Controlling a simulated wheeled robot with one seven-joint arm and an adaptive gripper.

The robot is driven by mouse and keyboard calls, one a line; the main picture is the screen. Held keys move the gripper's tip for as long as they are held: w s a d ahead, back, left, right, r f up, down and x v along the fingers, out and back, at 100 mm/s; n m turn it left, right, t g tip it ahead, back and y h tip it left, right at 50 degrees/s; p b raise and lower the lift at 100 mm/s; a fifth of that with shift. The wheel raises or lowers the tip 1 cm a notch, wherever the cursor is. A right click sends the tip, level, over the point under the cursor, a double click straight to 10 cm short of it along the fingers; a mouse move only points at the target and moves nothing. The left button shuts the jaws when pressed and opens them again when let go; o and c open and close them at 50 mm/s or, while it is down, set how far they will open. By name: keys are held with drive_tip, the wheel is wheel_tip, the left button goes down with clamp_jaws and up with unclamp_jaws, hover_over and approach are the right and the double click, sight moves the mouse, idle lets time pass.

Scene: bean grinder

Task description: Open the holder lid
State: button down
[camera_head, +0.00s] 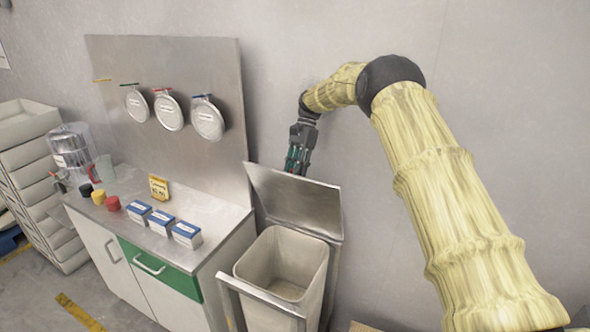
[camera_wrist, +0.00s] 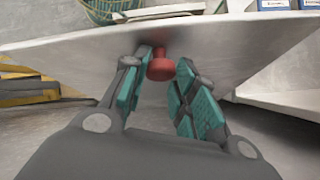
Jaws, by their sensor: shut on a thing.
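My gripper (camera_head: 296,170) is behind the top edge of the lid. In the wrist view the lid (camera_wrist: 235,50) spans the picture, with a red knob (camera_wrist: 160,68) on it. My gripper (camera_wrist: 160,75) has its teal-padded fingers on both sides of the knob and is shut on it. In the head view the lid hides the knob.
A steel counter (camera_head: 195,205) with blue-and-white boxes (camera_head: 160,222), red, yellow and black caps and a yellow sign (camera_head: 159,188) stands left of the bin. Round discs (camera_head: 168,112) hang on the back panel. Stacked bins (camera_head: 30,155) stand far left. The wall right of the lid is bare.

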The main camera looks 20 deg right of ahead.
drive_tip(key=shift+s+d+f, duration=0.1)
drive_tip(key=shift+d+f, duration=0.05)
drive_tip(key=shift+f, duration=0.25)
drive_tip(key=c, duration=1.5)
unclamp_jaws()
drive_tip(key=o, duration=0.4)
drive_tip(key=shift+f, duration=0.15)
drive_tip(key=r, duration=1)
drive_tip(key=shift+w, duration=0.3)
